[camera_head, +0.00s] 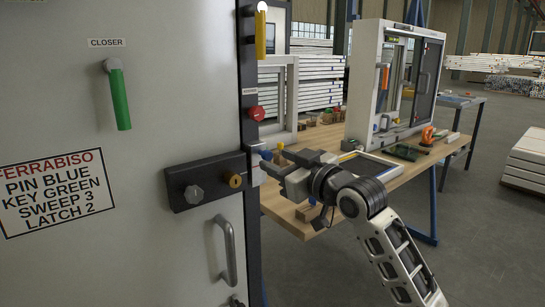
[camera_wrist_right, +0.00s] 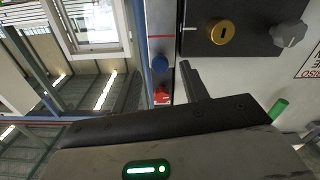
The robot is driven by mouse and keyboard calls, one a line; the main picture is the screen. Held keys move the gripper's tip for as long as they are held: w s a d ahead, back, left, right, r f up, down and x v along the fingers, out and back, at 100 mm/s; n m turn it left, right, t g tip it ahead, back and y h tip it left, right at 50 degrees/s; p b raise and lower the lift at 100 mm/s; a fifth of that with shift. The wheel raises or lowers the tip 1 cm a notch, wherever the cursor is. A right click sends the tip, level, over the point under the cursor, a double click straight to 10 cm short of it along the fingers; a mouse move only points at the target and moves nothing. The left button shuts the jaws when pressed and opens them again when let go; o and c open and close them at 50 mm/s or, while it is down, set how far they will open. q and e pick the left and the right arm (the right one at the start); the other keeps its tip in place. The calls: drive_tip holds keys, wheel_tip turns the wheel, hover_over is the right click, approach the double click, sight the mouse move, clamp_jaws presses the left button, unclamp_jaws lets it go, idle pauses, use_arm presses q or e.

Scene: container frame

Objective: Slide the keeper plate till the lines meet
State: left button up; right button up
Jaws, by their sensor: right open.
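The keeper plate (camera_wrist_right: 160,18) is a pale metal strip on the door frame, with a red line across it and a blue knob (camera_wrist_right: 160,63) near its end. It also shows at the frame beside the lock in the head view (camera_head: 256,170). The black lock case (camera_head: 205,180) has a brass cylinder (camera_head: 235,181) and a grey knob. A short white line marks the case edge (camera_wrist_right: 190,28); in the wrist view the red line sits a little off it. My right gripper (camera_head: 271,162) is open at the keeper, its dark fingers (camera_wrist_right: 160,80) either side of the knob's line. My left gripper is out of view.
A red button (camera_head: 257,113) sits above the keeper on the frame. A green lever (camera_head: 120,98) and a pull handle (camera_head: 228,250) stick out from the door. A wooden bench (camera_head: 420,165) with a window frame stands at the right behind my arm.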

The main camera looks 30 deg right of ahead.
sight(269, 160)
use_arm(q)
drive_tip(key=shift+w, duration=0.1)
use_arm(e)
drive_tip(key=shift+w+a, duration=0.15)
drive_tip(key=shift+w, duration=1.3)
clamp_jaws()
drive_tip(key=shift+f+p, duration=0.4)
drive_tip(key=shift+p, duration=0.05)
unclamp_jaws()
